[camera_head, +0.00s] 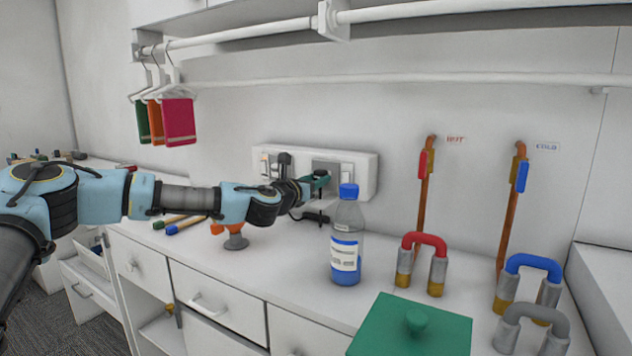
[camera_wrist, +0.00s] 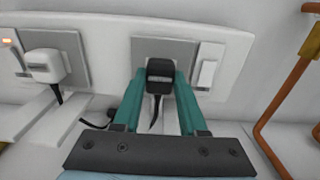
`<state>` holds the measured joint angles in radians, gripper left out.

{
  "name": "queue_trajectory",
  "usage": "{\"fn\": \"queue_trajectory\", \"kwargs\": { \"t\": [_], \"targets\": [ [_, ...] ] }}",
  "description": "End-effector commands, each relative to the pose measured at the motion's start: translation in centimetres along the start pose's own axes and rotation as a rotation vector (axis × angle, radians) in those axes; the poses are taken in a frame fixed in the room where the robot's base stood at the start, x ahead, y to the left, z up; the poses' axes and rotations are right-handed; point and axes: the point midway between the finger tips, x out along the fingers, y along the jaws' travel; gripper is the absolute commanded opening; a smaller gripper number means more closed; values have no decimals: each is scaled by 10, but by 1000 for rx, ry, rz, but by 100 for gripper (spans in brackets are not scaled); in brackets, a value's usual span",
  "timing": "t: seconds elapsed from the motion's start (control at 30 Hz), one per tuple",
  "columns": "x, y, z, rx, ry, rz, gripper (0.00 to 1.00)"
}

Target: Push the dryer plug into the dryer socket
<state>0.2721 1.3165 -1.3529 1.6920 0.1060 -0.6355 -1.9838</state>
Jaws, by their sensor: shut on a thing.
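The dryer plug (camera_wrist: 160,75) is black and sits between the two teal fingers of my gripper (camera_wrist: 161,82), which is shut on it. A dark cord hangs down from the plug. The plug is in front of a grey socket plate (camera_wrist: 165,48) on the white wall panel, beside a white rocker switch (camera_wrist: 208,72). The plug covers the socket holes, and I cannot tell how deep it sits. In the head view, my gripper (camera_head: 324,180) is at the grey socket plate (camera_head: 325,167), and the plug is mostly hidden by the fingers.
A white plug (camera_wrist: 45,66) is in the left socket, near an orange light. A clear bottle with a blue cap (camera_head: 348,192) stands just right of my gripper. Copper pipes (camera_head: 424,195) rise farther right. A green lidded box (camera_head: 390,330) is at the front.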

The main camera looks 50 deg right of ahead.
Motion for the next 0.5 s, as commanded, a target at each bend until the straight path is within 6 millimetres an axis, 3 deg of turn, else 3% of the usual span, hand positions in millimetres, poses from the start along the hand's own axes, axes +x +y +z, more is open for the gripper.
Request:
{"fn": "queue_trajectory", "kwargs": {
  "t": [0.33,0.37,0.5],
  "targets": [
    [7,-1,0,0,0,-1,0],
    [7,-1,0,0,0,-1,44],
    [7,0,0,0,0,-1,59]
  ]
}}
